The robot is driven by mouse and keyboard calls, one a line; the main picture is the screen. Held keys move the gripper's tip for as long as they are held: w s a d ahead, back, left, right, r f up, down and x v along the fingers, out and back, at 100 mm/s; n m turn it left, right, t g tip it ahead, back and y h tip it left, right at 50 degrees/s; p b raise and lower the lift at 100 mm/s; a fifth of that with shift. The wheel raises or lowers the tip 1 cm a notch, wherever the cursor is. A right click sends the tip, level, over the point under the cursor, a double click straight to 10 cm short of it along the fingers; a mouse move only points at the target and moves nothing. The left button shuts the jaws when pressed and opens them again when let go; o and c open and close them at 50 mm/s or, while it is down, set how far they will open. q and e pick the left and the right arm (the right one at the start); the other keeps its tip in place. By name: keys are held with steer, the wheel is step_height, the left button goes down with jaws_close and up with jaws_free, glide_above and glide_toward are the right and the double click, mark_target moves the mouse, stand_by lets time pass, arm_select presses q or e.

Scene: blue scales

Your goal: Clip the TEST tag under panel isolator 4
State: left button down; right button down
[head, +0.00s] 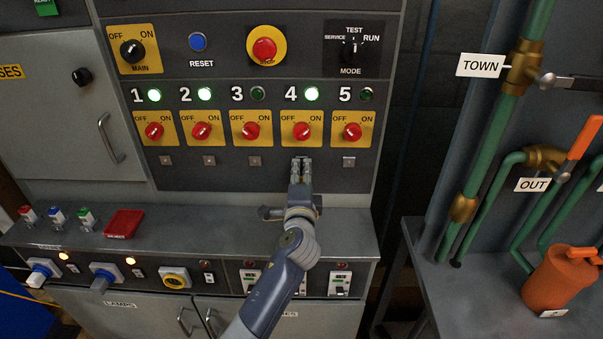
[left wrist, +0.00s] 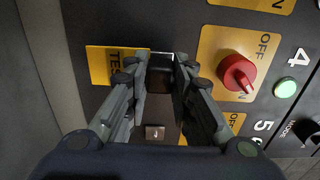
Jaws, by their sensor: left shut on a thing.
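Isolator 4 is a red knob (head: 302,131) on a yellow plate, under a lit green lamp; its knob also shows in the left wrist view (left wrist: 238,74). My left gripper (head: 302,163) is just below that plate, close to the panel face. In the left wrist view my left gripper (left wrist: 160,85) is shut on a dark block, apparently the grip of the yellow TEST tag (left wrist: 112,62). The tag's lettering is partly covered by a finger. The clip under isolator 4 is hidden by the gripper, so I cannot tell whether the tag touches it. My right gripper is not in view.
Small metal clips (head: 254,161) sit under the other isolators; the one under isolator 5 (head: 349,161) is close on the right. A grey ledge (head: 200,222) juts out below, bearing a red tray (head: 124,224) and several small coloured items. Green pipes (head: 490,130) stand at right.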

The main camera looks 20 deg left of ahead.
arm_select(q)
steer(key=shift+w+a, duration=0.15)
steer(key=shift+w, duration=0.35)
stand_by(0.8)
steer(key=c, duration=1.3)
jaws_free()
steer(key=v, duration=1.2)
